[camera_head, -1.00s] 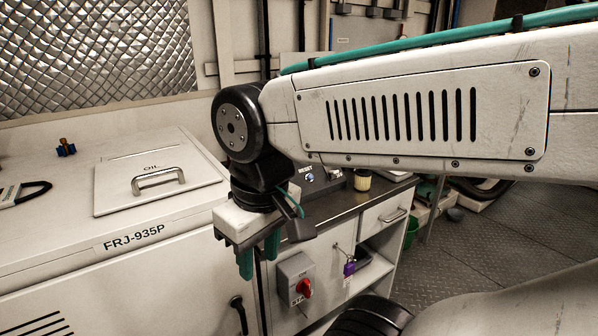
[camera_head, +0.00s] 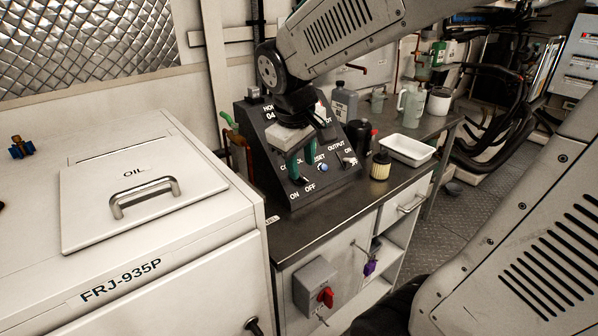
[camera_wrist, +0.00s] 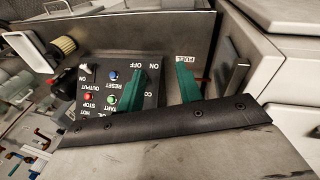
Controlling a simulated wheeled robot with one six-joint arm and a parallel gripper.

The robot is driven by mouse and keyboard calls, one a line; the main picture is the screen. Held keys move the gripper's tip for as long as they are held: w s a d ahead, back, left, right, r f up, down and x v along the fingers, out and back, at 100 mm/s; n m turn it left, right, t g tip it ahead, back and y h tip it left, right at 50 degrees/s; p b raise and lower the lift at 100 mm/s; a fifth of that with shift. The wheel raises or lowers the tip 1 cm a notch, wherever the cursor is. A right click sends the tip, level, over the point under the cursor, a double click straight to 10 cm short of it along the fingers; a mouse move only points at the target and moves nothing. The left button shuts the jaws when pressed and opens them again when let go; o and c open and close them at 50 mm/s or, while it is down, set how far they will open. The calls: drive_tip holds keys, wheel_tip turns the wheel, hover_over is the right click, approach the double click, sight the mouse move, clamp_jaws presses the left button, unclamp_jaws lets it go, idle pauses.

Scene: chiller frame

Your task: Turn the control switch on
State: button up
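The dark control panel (camera_head: 335,186) has a sloped face and stands on the bench. Its front edge carries ON and OFF marks beside a partly covered CONTROL label. The control switch (camera_head: 304,181) is small there and hard to make out, so I cannot tell its position. My gripper (camera_head: 302,167) points down over this left part of the panel. In the wrist view, its two teal fingers (camera_wrist: 160,70) are apart with nothing between them. One finger covers part of the panel face (camera_wrist: 120,72) near the CONTROL lettering, hiding the switch; the other is past the panel's edge. Contact cannot be told.
A blue RESET button (camera_head: 322,167) and an OUTPUT switch (camera_head: 349,161) sit to the right on the panel. A yellow-white filter (camera_head: 380,166) and a white tray (camera_head: 408,150) stand beside it. A red rotary switch (camera_head: 326,297) is below. The white OIL-lidded cabinet (camera_head: 200,238) is left.

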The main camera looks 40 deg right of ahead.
drive_tip(key=w+d+f+n+h, duration=0.1)
drive_tip(key=w+d+f, duration=0.2)
drive_tip(key=w, duration=0.3)
drive_tip(key=w+d+f+n, duration=0.1)
drive_tip(key=w+d+f, duration=0.2)
drive_tip(key=w, duration=0.2)
hover_over(298, 188)
drive_tip(key=shift+n, duration=0.3)
wheel_tip(298, 188, down, 6)
drive_tip(key=shift+r, duration=0.15)
drive_tip(key=shift+w+d+f, duration=0.15)
drive_tip(key=shift+d+f, duration=0.05)
drive_tip(key=shift+f, duration=0.4)
clamp_jaws()
